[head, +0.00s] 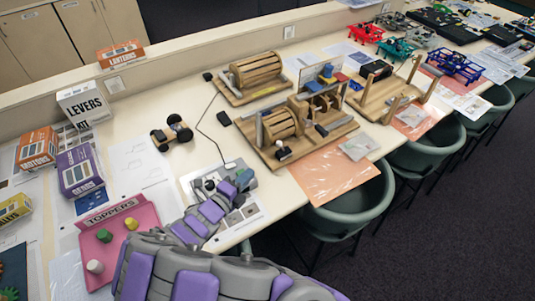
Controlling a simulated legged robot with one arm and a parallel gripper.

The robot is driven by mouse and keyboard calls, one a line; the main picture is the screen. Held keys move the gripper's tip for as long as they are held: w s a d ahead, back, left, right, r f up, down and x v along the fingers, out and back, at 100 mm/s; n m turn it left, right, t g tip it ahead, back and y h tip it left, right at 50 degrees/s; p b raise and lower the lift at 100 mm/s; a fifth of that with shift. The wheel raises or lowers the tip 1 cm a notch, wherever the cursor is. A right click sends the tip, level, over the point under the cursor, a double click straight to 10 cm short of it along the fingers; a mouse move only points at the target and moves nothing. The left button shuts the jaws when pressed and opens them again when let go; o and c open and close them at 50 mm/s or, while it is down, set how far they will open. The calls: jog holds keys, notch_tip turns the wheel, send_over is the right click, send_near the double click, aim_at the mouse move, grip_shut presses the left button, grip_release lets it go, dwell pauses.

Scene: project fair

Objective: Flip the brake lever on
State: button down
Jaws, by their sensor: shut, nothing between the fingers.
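A wooden machine (311,145) with a slatted drum, a wheel and small coloured blocks stands on the long table, right of the picture's middle. My grey and purple arm reaches up from the bottom edge. My gripper (243,178) is shut and empty, left of the machine's front corner and apart from the knob. Its fingertips are small and hard to make out.
A second wooden drum machine (257,77) stands behind, and a wooden frame (386,94) to the right. A small wheeled cart (171,133) and a pink toppers tray (120,238) are to the left. Green chairs (348,205) line the table's front edge.

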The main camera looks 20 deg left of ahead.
jog(key=b, duration=0.4)
send_near(277, 145)
jog(key=f+x, duration=0.1)
jog(key=x, duration=0.4)
jog(key=shift+w+d+r, duration=0.1)
jog(key=shift+w+r, duration=0.05)
jog(key=shift+w, duration=0.35)
jog(key=shift+w+d+r, duration=0.1)
jog(key=shift+w+d, duration=0.05)
jog(key=shift+w, duration=0.3)
jog(key=shift+r+p, duration=0.15)
jog(key=shift+p, duration=0.25)
